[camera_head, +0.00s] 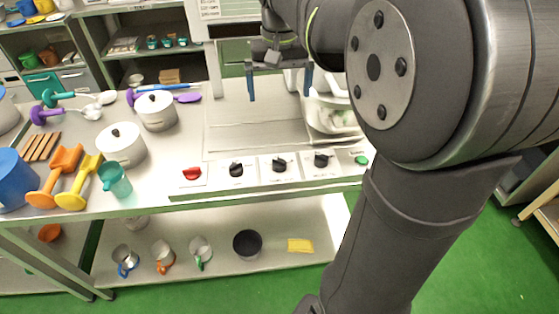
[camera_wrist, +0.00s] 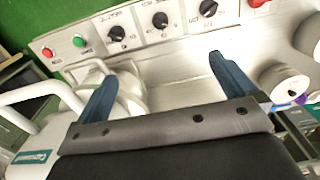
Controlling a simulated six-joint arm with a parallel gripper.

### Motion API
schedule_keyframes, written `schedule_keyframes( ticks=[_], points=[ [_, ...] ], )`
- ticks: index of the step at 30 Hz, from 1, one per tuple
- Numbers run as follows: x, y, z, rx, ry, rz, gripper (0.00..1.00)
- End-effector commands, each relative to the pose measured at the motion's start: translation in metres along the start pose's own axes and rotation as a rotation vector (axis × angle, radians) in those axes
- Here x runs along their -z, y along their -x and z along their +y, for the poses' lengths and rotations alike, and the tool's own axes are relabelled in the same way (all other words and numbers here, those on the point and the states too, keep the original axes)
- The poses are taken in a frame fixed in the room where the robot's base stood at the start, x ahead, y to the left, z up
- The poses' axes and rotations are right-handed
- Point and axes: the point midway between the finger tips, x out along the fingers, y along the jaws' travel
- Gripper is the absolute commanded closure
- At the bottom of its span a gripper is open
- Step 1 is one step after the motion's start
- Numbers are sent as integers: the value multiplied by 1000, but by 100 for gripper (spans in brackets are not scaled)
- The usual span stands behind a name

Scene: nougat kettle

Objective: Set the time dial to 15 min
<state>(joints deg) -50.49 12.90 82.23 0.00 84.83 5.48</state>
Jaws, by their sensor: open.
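The control panel has a row of three black dials: a left dial (camera_head: 236,169), a middle dial (camera_head: 279,165) and a right dial (camera_head: 321,160). In the wrist view the same dials run in reversed order, with the middle one (camera_wrist: 160,20) near the top centre. Their labels are too small to read, so I cannot tell which is the time dial or what it is set to. My gripper (camera_head: 280,84) is open, with its blue fingers spread and nothing between them. It is above and behind the panel, apart from the dials. The fingers also show in the wrist view (camera_wrist: 162,68).
A red switch (camera_head: 192,174) is at the panel's left end and a green button (camera_head: 361,160) at its right. White pots (camera_head: 121,147), a teal cup (camera_head: 115,181) and scoops (camera_head: 61,172) stand left. My arm hides the right side. Space in front of the dials is clear.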

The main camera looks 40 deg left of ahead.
Motion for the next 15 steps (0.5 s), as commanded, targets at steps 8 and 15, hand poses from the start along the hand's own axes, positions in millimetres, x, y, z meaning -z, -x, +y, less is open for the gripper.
schedule_keyframes(
  ticks=[8,15],
  points=[
    [0,19,0,0,0,-1,0],
    [0,19,0,0,0,-1,10]
  ],
)
